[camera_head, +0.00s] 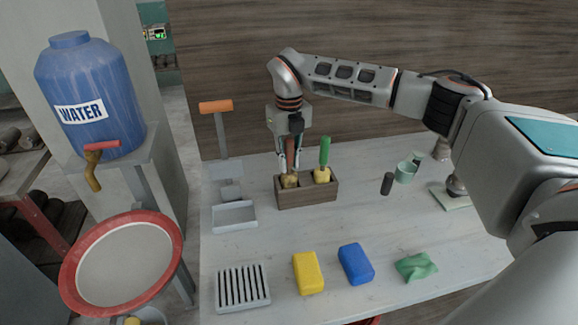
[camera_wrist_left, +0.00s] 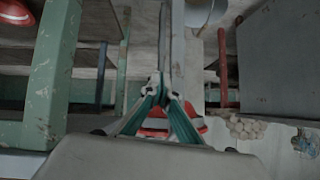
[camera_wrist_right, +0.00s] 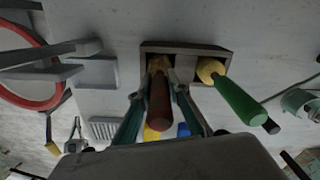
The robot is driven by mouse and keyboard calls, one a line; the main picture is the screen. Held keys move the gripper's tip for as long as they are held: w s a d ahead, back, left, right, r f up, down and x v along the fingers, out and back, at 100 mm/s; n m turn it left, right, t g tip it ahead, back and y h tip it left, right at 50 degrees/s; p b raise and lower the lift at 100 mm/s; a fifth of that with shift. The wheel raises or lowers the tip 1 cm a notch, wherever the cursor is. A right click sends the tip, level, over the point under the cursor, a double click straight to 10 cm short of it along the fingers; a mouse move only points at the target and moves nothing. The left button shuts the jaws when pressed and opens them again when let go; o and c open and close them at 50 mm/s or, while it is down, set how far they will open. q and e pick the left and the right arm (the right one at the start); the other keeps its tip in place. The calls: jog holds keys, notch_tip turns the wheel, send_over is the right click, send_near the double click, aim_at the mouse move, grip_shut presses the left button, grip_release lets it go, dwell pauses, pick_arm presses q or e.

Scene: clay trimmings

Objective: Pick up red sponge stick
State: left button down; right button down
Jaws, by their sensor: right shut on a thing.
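The red sponge stick (camera_head: 291,146) stands upright in the left hole of a wooden holder (camera_head: 308,199), its yellowish sponge end down in the holder. My right gripper (camera_head: 289,164) comes from above and is shut on its red handle. The handle also shows between the fingers in the right wrist view (camera_wrist_right: 159,108). A green sponge stick (camera_head: 325,152) stands in the right hole, beside my gripper. My left gripper (camera_wrist_left: 160,84) shows only in its own wrist view, away from the table, with its fingertips together and nothing visible between them.
A yellow sponge (camera_head: 308,273), a blue sponge (camera_head: 356,264) and a green cloth (camera_head: 416,267) lie along the table's front. A slotted tray (camera_head: 242,287) and a grey dustpan (camera_head: 234,216) are at left. A green mug (camera_head: 405,173) stands at right. The table's middle is clear.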

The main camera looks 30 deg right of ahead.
notch_tip(320, 180, up, 19)
jog(key=shift+b, duration=0.4)
jog(key=shift+s, duration=0.1)
dwell(0.7)
